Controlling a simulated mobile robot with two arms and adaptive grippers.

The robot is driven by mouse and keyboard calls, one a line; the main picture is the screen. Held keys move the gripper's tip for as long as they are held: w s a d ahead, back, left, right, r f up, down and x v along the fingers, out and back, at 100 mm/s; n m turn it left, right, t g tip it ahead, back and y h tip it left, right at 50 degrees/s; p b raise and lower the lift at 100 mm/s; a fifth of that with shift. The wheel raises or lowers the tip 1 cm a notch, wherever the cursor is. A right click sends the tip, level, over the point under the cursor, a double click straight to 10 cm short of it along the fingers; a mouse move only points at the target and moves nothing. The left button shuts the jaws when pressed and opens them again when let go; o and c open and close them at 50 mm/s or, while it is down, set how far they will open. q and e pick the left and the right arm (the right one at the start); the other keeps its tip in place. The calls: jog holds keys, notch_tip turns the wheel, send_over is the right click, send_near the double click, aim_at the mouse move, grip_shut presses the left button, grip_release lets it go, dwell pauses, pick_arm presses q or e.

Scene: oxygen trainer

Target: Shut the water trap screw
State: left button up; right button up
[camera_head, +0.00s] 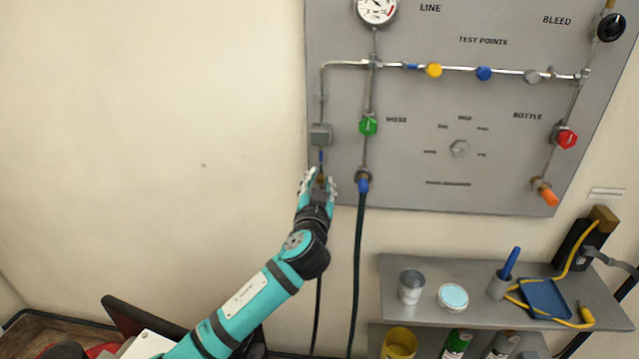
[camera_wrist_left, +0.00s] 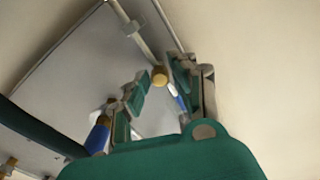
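The water trap is a small grey block (camera_head: 321,135) low on the panel's left pipe, with a blue section below it. A small brass-coloured screw (camera_head: 320,180) at its lower end shows between the fingers of my left gripper (camera_head: 320,176). In the left wrist view, a round brass end (camera_wrist_left: 160,77), apparently this screw, lies ahead between the spread fingers of my left gripper (camera_wrist_left: 158,88). The fingers look open, with a gap on each side of it. Contact cannot be seen. My right gripper is in neither view.
The grey panel (camera_head: 430,130) carries a gauge, a green knob (camera_head: 368,126), and a red knob (camera_head: 566,138). A dark hose (camera_head: 357,260) hangs just right of my left gripper. A shelf (camera_head: 400,266) with cans stands lower right. The wall at left is clear.

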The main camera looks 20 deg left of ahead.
pick_arm(q)
grip_shut()
